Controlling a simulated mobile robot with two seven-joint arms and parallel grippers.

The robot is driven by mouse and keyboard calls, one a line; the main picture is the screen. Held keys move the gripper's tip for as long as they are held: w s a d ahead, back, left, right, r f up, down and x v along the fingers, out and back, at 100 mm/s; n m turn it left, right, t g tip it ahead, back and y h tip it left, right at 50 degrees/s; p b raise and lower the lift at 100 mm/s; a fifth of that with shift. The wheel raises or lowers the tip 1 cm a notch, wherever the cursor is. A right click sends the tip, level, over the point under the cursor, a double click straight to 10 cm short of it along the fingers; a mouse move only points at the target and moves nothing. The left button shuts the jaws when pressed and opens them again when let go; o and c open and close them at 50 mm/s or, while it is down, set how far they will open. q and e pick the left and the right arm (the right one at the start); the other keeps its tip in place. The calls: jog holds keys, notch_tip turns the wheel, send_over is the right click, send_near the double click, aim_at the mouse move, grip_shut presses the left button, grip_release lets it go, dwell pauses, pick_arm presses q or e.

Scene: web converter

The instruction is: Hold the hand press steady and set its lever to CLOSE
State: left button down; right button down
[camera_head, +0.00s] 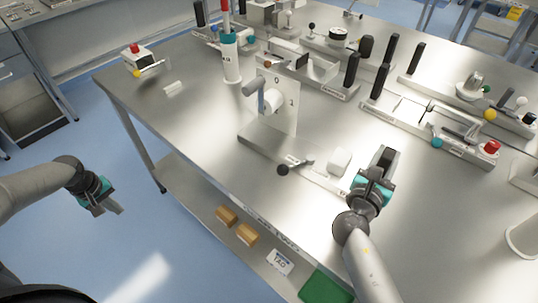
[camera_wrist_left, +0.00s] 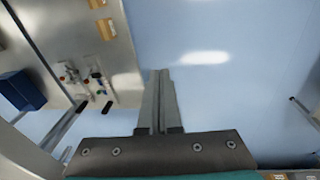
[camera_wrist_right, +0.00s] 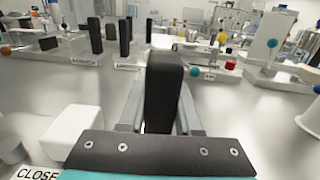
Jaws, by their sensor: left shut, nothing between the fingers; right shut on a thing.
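The hand press appears to be the device with a long base plate (camera_head: 257,148), a white upright panel marked 0 and 1 (camera_head: 285,84), and a low lever with a dark ball end (camera_head: 283,170). The ball end points left in the head view. My right gripper (camera_head: 374,181) is shut on a black upright handle (camera_wrist_right: 164,88) at the device's right end. A CLOSE label (camera_wrist_right: 38,173) shows at the lower left of the right wrist view. My left gripper (camera_head: 108,207) is shut and empty, off the table's left side; its closed fingers show in the left wrist view (camera_wrist_left: 158,100).
A white block (camera_head: 339,161) stands just left of my right gripper. A white cylinder (camera_head: 231,60) and a red-button box (camera_head: 138,58) stand at the back left. Several fixtures with black handles fill the back and right. The table's left front (camera_head: 190,125) is clear.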

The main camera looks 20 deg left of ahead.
aim_at(294, 165)
pick_arm(q)
jog(key=w+d+r+m+h, duration=0.2)
jog(key=w+d+r+m, duration=0.4)
jog(key=d, duration=0.4)
jog(key=w+d+r+m+h, duration=0.2)
jog(key=w+d+r+m, duration=0.5)
jog(key=d+r, duration=0.3)
jog(key=w+d+r+m+h, duration=0.2)
jog(key=w+d+r+m, duration=0.4)
jog(key=d, duration=0.4)
jog(key=shift+w+d+r+m+h, duration=0.3)
jog(key=shift+w+r+h, duration=0.1)
jog(key=shift+w+r, duration=0.5)
jog(key=x, duration=0.9)
jog(key=shift+s+d+f, duration=0.15)
jog(key=shift+d+f, duration=0.05)
jog(key=shift+f, duration=0.15)
jog(key=d, duration=0.1)
jog(key=s+d, duration=0.1)
jog(key=shift+s+d+f, duration=0.15)
jog(key=shift+d+f, duration=0.1)
jog(key=shift+f, duration=0.1)
jog(key=shift+s+d+f, duration=0.1)
jog(key=shift+s+d, duration=0.15)
jog(key=shift+d, duration=0.25)
jog(key=shift+s, duration=0.1)
